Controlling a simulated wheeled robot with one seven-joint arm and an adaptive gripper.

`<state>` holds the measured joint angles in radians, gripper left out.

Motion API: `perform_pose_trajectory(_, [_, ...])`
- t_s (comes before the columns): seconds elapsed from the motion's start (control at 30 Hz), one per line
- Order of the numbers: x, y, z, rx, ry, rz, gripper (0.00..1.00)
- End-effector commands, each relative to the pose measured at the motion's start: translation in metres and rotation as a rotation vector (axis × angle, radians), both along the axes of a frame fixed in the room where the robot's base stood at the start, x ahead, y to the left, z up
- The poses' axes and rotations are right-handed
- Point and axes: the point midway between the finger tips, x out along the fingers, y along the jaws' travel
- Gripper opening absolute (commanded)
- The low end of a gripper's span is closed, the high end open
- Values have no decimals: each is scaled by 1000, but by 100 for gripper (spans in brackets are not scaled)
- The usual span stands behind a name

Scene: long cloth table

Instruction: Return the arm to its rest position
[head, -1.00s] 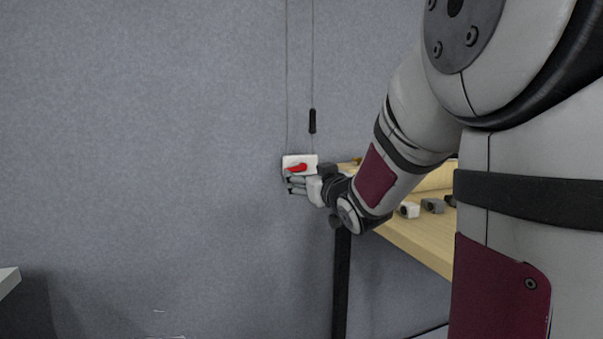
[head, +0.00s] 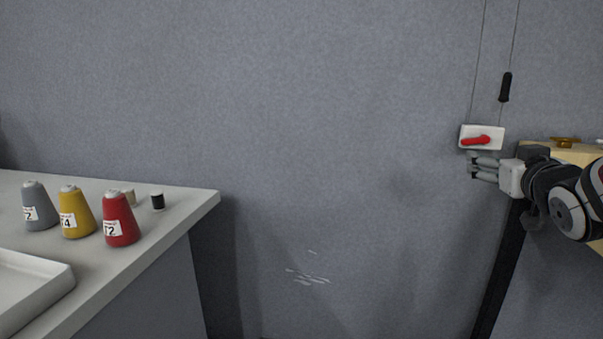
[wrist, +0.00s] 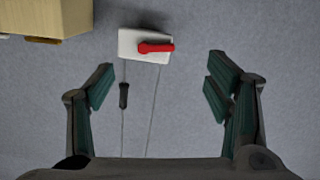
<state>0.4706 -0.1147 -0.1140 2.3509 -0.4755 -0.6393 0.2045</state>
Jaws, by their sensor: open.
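My gripper (head: 474,167) is open and empty at the right of the head view, just below a white wall plate with a red lever (head: 476,140). The lever lies roughly level across the plate. My forearm runs off the right edge of the head view.
A black handle (head: 505,87) hangs on a cord beside the plate. A wooden table (head: 570,152) is at the right, partly behind my arm. At the left, a white counter (head: 170,205) holds grey (head: 37,205), yellow (head: 75,212) and red (head: 120,218) cones and a tray (head: 35,268).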

Motion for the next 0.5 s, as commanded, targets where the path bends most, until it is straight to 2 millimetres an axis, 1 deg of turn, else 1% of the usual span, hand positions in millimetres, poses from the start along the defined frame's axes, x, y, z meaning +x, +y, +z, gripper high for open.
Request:
perform_pose_trajectory(0.03, [-4, 9, -3, 15, 38, -6, 72])
perform_pose_trajectory(0.07, [-8, 13, -8, 28, 69, -16, 72])
perform_pose_trajectory(0.17, [-25, 33, -27, 75, 193, -41, 72])
perform_pose_trajectory(0.27, [-48, 54, -48, 128, 324, -60, 72])
perform_pose_trajectory(0.37, [-76, 78, -69, 177, 462, -68, 72])
perform_pose_trajectory(0.47, [-110, 104, -90, 225, 602, -67, 72])
perform_pose_trajectory(0.5, [-125, 115, -97, 243, 660, -63, 72])
